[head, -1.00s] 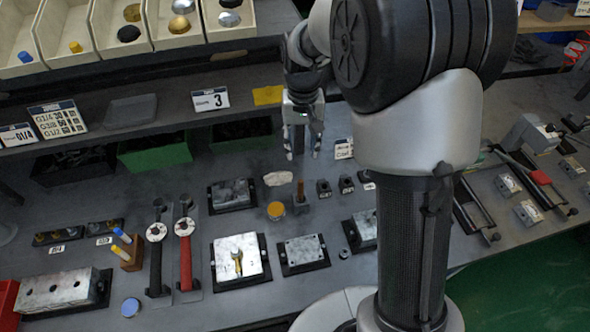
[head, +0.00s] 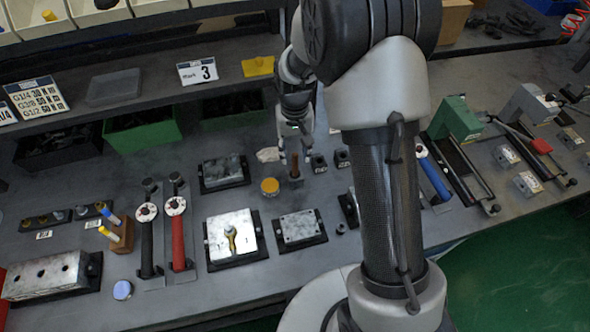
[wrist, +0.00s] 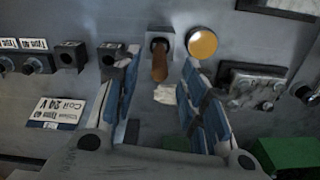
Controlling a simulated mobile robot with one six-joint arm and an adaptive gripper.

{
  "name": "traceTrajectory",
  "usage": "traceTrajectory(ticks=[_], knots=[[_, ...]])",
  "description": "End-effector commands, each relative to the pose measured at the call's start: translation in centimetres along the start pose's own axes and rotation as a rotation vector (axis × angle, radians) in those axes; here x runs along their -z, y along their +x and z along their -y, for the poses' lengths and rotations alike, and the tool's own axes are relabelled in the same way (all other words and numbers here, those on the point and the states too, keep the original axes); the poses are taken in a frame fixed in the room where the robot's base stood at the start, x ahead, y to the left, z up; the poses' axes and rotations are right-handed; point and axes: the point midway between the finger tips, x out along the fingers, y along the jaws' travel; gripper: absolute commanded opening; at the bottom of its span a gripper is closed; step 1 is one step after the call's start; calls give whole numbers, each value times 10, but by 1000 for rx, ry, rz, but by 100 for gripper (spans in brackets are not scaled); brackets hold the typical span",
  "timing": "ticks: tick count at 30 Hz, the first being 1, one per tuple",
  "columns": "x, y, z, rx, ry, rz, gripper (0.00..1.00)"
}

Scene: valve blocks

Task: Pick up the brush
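The brush shows as a brown wooden handle (head: 295,167) standing upright in a small grey holder (head: 296,183) on the bench. Its lower part is hidden in the holder. In the wrist view the brush handle (wrist: 160,66) and its holder (wrist: 160,42) lie at the top middle. My gripper (head: 295,154) is just above and around the top of the handle in the head view. In the wrist view my gripper (wrist: 160,68) is open, with blue-padded fingers on both sides of the handle. I see no contact; whether the tips reach down past the handle's top is hard to tell.
A yellow-orange round lid (head: 270,187) stands close left of the holder, and a white cloth-like lump (head: 267,154) lies behind it. Small black blocks (head: 319,162) stand close on the right. A shelf edge (head: 150,116) runs behind.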

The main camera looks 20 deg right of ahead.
Motion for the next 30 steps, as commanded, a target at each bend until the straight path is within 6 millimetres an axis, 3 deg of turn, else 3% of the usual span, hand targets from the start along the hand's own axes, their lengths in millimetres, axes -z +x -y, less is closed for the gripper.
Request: traceTrajectory(ticks=[1, 6, 14, 30], knots=[[-2, 12, -1, -1, 0, 4, 39], [-2, 37, -1, -1, 0, 4, 39], [-2, 39, -1, 0, 0, 1, 39], [-2, 39, -1, 0, 0, 1, 3]])
